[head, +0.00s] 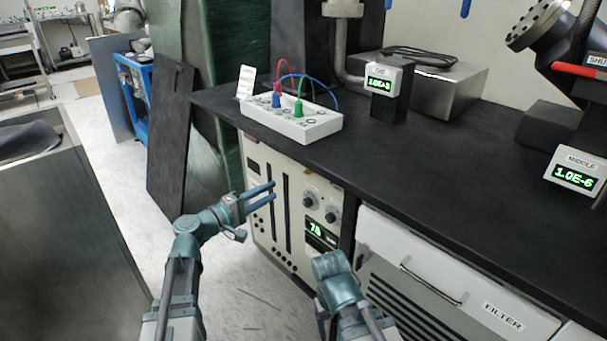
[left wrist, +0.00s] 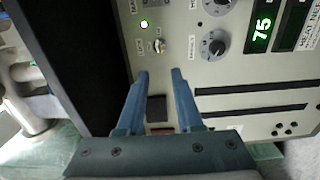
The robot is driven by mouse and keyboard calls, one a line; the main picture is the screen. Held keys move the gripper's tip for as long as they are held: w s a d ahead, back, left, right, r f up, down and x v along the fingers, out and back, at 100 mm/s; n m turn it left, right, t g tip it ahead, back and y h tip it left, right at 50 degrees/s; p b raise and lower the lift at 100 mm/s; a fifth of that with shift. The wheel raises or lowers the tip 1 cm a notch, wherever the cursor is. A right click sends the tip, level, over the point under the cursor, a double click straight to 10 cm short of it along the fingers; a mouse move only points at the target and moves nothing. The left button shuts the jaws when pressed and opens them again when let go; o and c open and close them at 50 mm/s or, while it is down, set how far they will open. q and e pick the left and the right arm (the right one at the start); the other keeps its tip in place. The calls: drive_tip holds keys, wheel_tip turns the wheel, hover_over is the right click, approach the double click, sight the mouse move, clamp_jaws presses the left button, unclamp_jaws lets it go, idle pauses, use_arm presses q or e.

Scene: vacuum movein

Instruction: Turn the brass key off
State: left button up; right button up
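The brass key (left wrist: 159,46) shows in the left wrist view as a small brass-coloured piece on a pale control panel (left wrist: 235,72), beside a lit green lamp (left wrist: 144,23). My left gripper (left wrist: 160,73) is open and empty, its two blue fingers apart and pointing at the panel just below the key in the picture. I see no contact with the key. In the head view my left gripper (head: 273,190) is at the front of the cream rack panel (head: 262,160); the key is too small to make out there. My right arm (head: 332,266) is low in front of the rack, its fingers hidden.
Knobs (left wrist: 214,46) and a green display reading 75 (left wrist: 262,27) are close to the key. Above the rack is a black bench top (head: 400,150) with a white box (head: 290,118) carrying coloured leads. A drawer handle (head: 430,285) sticks out at the right.

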sight(309, 172)
use_arm(q)
drive_tip(key=x, duration=1.3)
drive_tip(key=shift+d, duration=0.15)
clamp_jaws()
idle(1.0)
